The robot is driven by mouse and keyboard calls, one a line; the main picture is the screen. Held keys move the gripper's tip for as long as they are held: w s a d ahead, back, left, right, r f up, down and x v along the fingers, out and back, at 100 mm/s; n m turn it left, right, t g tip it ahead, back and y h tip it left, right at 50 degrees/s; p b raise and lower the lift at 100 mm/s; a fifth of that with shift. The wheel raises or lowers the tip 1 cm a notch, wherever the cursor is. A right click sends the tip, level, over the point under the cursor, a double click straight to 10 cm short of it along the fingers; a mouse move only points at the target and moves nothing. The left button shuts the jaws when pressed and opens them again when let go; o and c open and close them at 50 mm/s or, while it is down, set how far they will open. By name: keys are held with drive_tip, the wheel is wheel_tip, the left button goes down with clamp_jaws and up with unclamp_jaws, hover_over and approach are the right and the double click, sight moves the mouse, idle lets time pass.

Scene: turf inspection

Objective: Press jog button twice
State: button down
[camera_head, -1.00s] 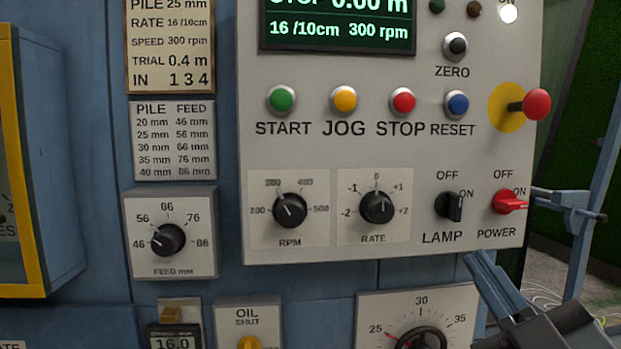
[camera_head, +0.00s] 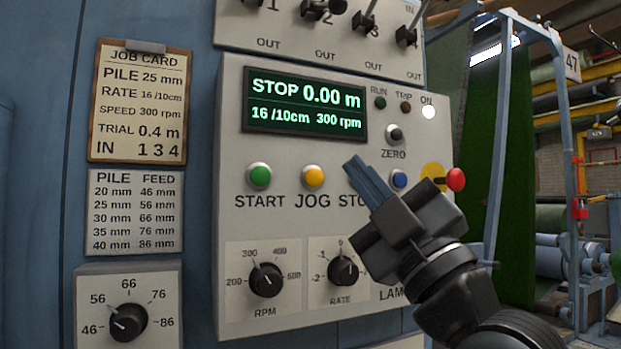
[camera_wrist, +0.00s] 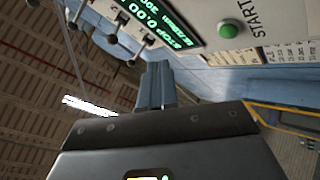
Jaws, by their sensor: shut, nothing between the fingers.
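The yellow jog button (camera_head: 314,176) sits on the light grey control panel (camera_head: 232,215), above the label JOG. The green start button (camera_head: 259,176) is to its left. It also shows in the wrist view (camera_wrist: 229,29). My gripper (camera_head: 352,163) is shut and empty, in front of the panel to the right of the jog button. It covers the stop button and part of its label. I see no contact between the fingertips and the jog button. In the wrist view the closed fingers (camera_wrist: 157,70) point toward the panel; the jog button does not show there.
The display (camera_head: 306,104) reads STOP, 0.00 m, 16 /10cm, 300 rpm. The blue reset button (camera_head: 399,179) and red mushroom button (camera_head: 455,180) are close to my gripper. The RPM knob (camera_head: 266,280) and RATE knob (camera_head: 343,271) are below. Toggle levers (camera_head: 366,22) stand above.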

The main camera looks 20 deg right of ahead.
sight(314, 178)
drive_tip(key=shift+w+b, duration=0.4)
drive_tip(key=shift+w, duration=4)
drive_tip(key=shift+w, duration=0.1)
drive_tip(key=shift+w+b, duration=0.35)
drive_tip(key=shift+w+b, duration=0.35)
drive_tip(key=shift+w, duration=0.15)
drive_tip(key=shift+s, duration=0.95)
